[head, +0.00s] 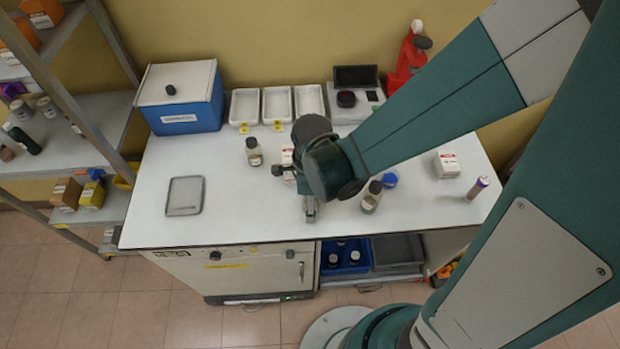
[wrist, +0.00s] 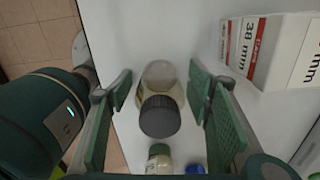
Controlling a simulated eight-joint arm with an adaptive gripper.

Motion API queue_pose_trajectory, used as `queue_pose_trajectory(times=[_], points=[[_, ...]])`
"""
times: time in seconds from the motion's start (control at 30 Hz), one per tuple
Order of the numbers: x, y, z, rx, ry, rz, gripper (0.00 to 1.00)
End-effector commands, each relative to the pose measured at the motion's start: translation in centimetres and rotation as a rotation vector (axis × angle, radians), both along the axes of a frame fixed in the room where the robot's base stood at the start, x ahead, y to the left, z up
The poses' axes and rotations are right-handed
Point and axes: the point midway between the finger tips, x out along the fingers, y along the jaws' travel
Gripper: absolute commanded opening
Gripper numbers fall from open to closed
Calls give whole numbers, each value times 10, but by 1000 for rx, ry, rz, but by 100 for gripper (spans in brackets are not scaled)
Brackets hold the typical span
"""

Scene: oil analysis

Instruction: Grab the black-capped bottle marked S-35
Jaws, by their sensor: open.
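In the wrist view a clear bottle with a black cap (wrist: 160,117) and pale contents stands between the two green finger pads of my gripper (wrist: 160,92). The pads are apart, with a narrow gap on each side of the bottle. No label on it can be read.
A white and red box (wrist: 268,50) stands close by in the wrist view. White trays (head: 244,105) and a blue-white cooler (head: 182,126) line the back. The left front is mostly clear.

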Motion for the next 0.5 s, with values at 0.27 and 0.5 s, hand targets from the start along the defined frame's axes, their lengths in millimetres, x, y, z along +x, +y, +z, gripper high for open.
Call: queue_pose_trajectory(times=[0.27, 0.5], points=[[0, 0, 0, 0, 0, 0, 50], [0, 0, 0, 0, 0, 0, 26]])
